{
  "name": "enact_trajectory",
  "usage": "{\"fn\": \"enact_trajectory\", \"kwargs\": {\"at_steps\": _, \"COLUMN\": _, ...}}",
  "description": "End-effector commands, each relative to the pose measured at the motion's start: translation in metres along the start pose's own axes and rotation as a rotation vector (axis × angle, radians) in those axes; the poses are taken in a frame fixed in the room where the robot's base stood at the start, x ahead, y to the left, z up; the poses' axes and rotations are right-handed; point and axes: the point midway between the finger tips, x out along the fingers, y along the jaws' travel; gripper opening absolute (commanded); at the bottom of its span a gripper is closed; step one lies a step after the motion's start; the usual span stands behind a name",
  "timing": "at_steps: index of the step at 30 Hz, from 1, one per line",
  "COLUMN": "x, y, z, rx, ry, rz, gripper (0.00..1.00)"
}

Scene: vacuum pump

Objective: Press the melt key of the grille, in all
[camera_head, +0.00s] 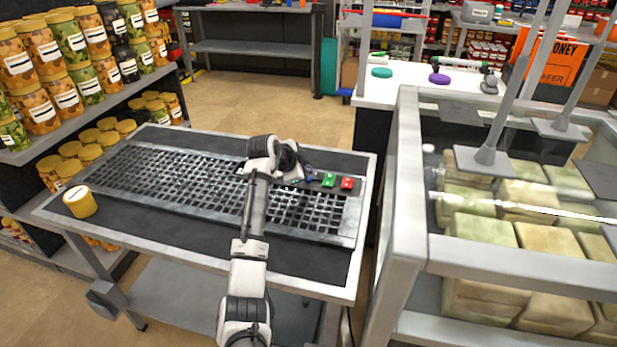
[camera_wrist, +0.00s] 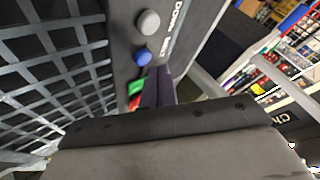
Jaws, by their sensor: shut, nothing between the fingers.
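The grille (camera_head: 165,185) is a dark metal grid lying flat on a grey-framed table. A dark strip at its right end carries a green key (camera_head: 328,180) and a red key (camera_head: 347,183). In the wrist view the strip also shows a round grey key (camera_wrist: 148,22) and a round blue key (camera_wrist: 142,56), with green (camera_wrist: 135,88) and red (camera_wrist: 134,103) keys beyond. White lettering beside them is too unclear to tell which is melt. My gripper (camera_wrist: 158,85) is shut and empty, its fingers beside the blue and green keys. I cannot tell whether it touches any key.
A yellow-lidded jar (camera_head: 80,202) stands at the table's left corner. Shelves of jars (camera_head: 70,50) rise at left. A glass-sided case (camera_head: 410,200) with pale blocks stands close on the right. A white counter (camera_head: 405,85) is behind. Floor shows beyond the table.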

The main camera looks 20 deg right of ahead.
Motion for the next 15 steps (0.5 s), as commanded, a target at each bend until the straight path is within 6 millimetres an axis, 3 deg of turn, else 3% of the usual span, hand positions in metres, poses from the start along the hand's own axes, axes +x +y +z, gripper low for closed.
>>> {"fn": "enact_trajectory", "kwargs": {"at_steps": 8, "x": -0.001, "y": -0.001, "z": -0.001, "rx": 0.001, "ry": 0.000, "rz": -0.001, "gripper": 0.00}}
{"fn": "enact_trajectory", "kwargs": {"at_steps": 15, "x": -0.015, "y": -0.011, "z": -0.011, "rx": 0.001, "ry": 0.001, "rz": -0.002, "gripper": 0.00}}
